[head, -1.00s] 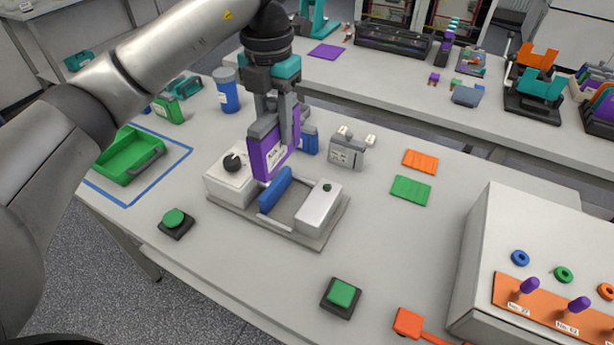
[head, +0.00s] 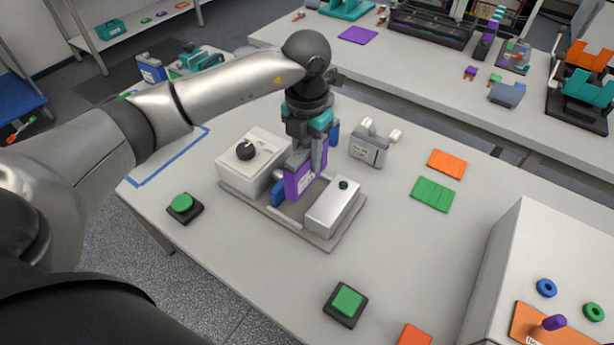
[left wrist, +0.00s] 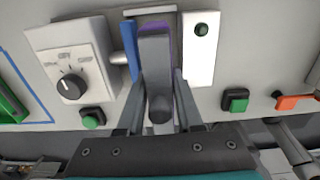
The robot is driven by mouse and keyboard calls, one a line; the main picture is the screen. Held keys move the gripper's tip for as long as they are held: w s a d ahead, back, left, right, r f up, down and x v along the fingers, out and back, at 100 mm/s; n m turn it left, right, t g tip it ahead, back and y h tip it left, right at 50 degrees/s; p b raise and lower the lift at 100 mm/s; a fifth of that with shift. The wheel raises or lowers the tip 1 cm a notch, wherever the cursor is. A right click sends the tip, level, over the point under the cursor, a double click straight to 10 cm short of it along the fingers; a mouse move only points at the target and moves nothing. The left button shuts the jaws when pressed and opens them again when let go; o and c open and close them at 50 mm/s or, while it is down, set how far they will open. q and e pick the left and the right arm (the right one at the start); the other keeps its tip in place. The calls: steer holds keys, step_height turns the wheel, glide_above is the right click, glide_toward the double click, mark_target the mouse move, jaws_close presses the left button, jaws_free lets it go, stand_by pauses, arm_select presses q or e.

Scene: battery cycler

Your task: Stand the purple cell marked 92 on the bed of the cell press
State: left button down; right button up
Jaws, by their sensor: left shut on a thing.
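My left gripper (head: 308,163) points down and is shut on the purple cell (head: 298,183). The cell is upright at the cell press, between its blue pusher plate (head: 277,193) and the white block with a dark green button (head: 335,205). Whether the cell's bottom touches the press bed is hidden. The press's grey base (head: 292,226) shows in front. In the left wrist view, the gripper fingers (left wrist: 158,85) cover most of the cell; a purple strip (left wrist: 155,28) shows beyond them. The blue plate (left wrist: 129,50) is close on the left. My right gripper is not in view.
The white dial box (head: 250,155) stands left of the pusher. Green push buttons (head: 182,204) and (head: 346,300) sit on the table. A grey holder (head: 370,147) stands behind the press. Orange (head: 446,163) and green (head: 433,194) pads lie right. The table front is mostly clear.

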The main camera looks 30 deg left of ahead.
mark_target(307, 138)
arm_select(q)
steer(key=shift+w+f, duration=0.1)
steer(key=shift+f, duration=3.1)
steer(key=c, duration=0.8)
jaws_free()
steer(key=shift+f, duration=0.15)
steer(key=shift+c, duration=0.2)
step_height(307, 138, up, 12)
steer(key=shift+r, duration=0.15)
